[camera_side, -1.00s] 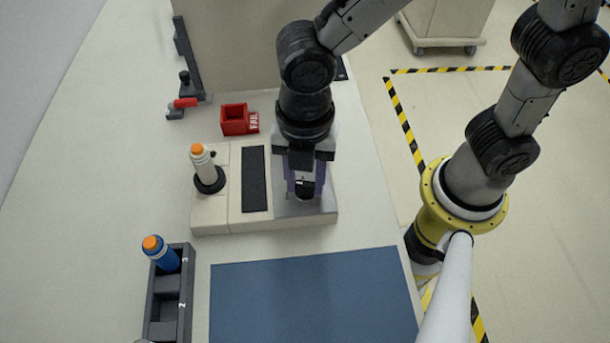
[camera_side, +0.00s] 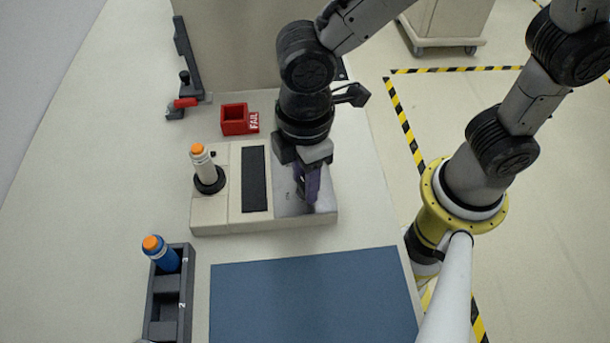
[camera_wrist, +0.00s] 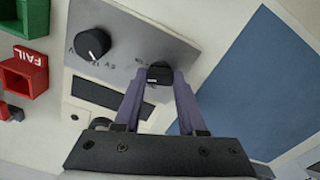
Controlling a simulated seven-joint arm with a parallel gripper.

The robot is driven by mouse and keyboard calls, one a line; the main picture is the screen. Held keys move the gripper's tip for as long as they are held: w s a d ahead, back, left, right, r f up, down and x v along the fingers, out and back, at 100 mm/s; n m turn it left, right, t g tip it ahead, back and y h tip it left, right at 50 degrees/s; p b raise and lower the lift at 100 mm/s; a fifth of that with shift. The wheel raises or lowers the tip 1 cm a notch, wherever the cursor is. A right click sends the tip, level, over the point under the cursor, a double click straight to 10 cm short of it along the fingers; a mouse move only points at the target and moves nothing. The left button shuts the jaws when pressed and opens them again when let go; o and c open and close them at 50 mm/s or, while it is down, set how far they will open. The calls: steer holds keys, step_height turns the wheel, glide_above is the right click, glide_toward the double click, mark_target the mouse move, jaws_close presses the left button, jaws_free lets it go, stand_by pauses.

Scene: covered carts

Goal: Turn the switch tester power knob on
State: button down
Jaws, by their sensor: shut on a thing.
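The switch tester (camera_side: 215,213) is a beige box with a grey metal panel (camera_side: 325,205) on its right part and a dark strip (camera_side: 254,180) in its middle. In the wrist view the grey panel (camera_wrist: 125,40) carries two black knobs. My gripper (camera_side: 308,194), with purple fingers, points down at the panel. In the wrist view my gripper (camera_wrist: 158,78) is shut on one black knob (camera_wrist: 159,74), which has a white mark. The other black knob (camera_wrist: 92,44) stands free, with a printed scale around it. The lettering beside the held knob is too small to read.
A white cylinder with an orange top (camera_side: 202,163) stands upright in the tester's round black socket. A red FAIL bin (camera_side: 235,120) is behind. A dark rack (camera_side: 186,300) holds a blue cylinder (camera_side: 161,254). The blue mat (camera_side: 310,300) is clear.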

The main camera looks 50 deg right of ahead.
steer(key=shift+r+m, duration=0.1)
steer(key=shift+m, duration=1.9)
steer(key=shift+c, duration=2.4)
jaws_free()
step_height(320, 180, up, 14)
